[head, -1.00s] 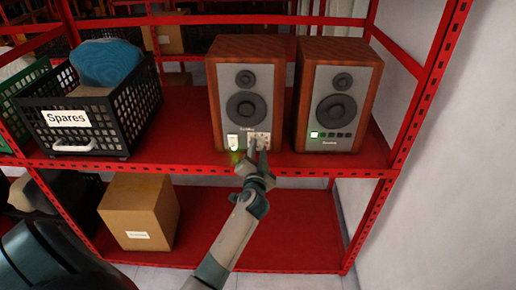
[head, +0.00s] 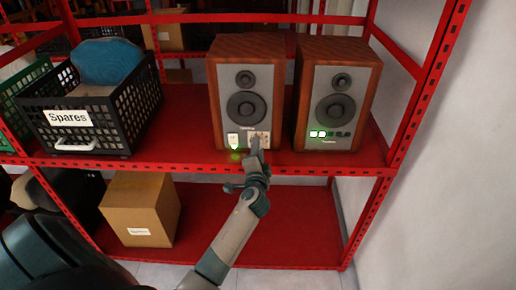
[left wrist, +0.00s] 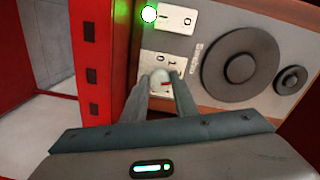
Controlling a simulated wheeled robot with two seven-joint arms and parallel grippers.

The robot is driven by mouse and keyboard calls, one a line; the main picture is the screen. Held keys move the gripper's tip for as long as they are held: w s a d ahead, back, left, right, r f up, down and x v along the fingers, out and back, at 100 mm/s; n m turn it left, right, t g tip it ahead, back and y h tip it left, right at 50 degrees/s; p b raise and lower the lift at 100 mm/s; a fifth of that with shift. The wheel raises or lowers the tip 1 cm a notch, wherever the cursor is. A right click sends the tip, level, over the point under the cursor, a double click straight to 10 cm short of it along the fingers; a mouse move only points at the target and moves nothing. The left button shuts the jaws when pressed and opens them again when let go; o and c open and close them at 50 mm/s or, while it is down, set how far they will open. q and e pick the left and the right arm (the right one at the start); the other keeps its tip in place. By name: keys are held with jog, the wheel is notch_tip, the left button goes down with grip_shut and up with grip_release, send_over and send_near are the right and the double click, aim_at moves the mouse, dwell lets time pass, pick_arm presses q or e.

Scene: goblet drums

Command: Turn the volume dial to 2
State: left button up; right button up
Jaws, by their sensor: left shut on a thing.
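The left speaker (head: 246,80) has a wooden case and grey front, with a white switch plate and a dial plate low on its front. The volume dial (left wrist: 159,76) is a small pale knob with a red mark on a white numbered plate (left wrist: 154,62); some digits are hidden. My left gripper (head: 256,143) is shut on the dial, one finger on each side, also in the left wrist view (left wrist: 162,88). The right speaker (head: 338,85) has a row of small squares (head: 328,134), two lit green. My right gripper is not in view.
Both speakers stand on a red metal shelf (head: 185,130). A black crate marked Spares (head: 110,125) stands left of them. A cardboard box (head: 140,210) is on the lower shelf. A green light (left wrist: 149,13) glows by the white switch (left wrist: 176,17).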

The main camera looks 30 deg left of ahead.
pick_arm(q)
jog(key=o, duration=1.1)
jog(key=shift+c, duration=0.2)
jog(key=shift+s, duration=0.1)
jog(key=b+v, duration=0.4)
jog(key=v, duration=1.3)
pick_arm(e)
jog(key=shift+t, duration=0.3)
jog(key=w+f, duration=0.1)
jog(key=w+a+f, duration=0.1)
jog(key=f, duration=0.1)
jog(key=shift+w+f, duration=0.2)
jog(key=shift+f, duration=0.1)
pick_arm(q)
jog(key=shift+d+f, duration=0.15)
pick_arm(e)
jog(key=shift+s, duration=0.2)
